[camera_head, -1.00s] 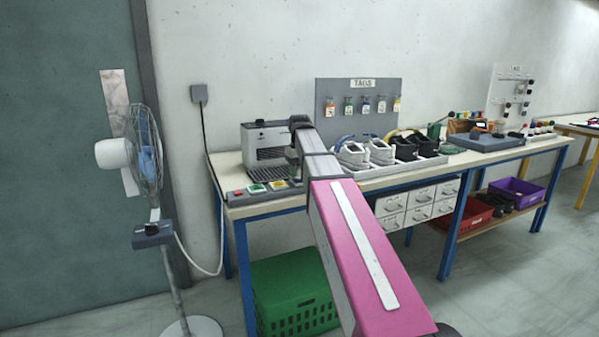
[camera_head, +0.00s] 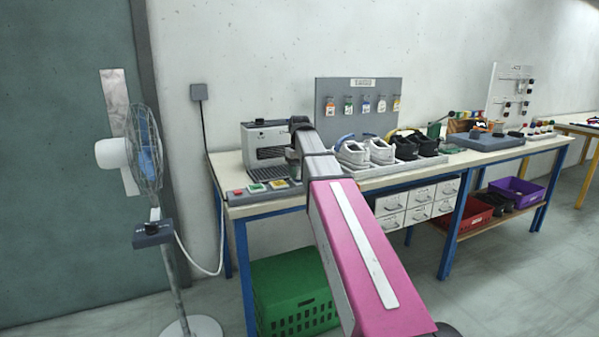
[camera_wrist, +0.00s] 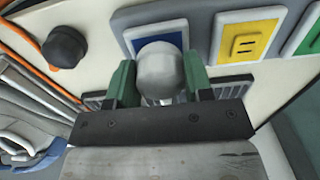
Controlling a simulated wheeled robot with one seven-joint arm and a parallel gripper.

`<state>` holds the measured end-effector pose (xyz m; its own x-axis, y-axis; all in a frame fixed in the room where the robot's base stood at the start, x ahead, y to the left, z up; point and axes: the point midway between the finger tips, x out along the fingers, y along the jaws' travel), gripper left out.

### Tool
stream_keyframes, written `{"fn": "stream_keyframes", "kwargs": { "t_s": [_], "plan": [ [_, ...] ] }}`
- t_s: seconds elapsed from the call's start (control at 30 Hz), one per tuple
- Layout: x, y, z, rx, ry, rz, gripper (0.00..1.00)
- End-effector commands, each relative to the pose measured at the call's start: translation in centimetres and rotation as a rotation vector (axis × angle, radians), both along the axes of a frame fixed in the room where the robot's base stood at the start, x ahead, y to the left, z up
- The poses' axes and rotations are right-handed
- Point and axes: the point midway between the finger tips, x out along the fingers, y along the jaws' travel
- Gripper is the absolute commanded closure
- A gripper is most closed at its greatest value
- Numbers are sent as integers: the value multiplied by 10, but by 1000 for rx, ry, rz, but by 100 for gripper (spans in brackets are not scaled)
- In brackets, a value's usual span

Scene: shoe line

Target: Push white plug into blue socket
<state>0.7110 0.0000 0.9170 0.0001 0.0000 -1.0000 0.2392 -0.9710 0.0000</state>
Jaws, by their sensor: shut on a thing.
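In the wrist view, the white plug (camera_wrist: 160,72) is a rounded white body between the green fingers of my gripper (camera_wrist: 158,88), which is shut on it. The blue socket (camera_wrist: 142,35) is a blue square with a white border on a grey strip, right behind the plug. The plug overlaps the lower part of the blue square, so I cannot tell whether it touches or enters the socket. In the head view, my gripper (camera_head: 293,168) is over the right end of the socket strip; my arm hides the plug and blue socket.
A yellow socket (camera_wrist: 246,42) and a green socket (camera_wrist: 311,38) sit beside the blue one. A black knob (camera_wrist: 65,47) and an orange cable lie left. In the head view, a grey machine (camera_head: 264,138) stands behind the strip and a shoe tray (camera_head: 380,171) is to the right.

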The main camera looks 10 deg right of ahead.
Motion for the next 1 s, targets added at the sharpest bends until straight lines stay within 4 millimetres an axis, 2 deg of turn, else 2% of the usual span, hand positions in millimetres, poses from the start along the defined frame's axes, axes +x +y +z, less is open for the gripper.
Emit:
{"fn": "stream_keyframes", "kwargs": {
  "t_s": [0.8,0.83,0.9,1.0],
  "plan": [
    [0,0,-8,0,0,0,91],
    [0,0,-8,0,0,0,43],
    [0,0,-8,0,0,0,23],
    [0,0,-8,0,0,0,23]
  ]
}}
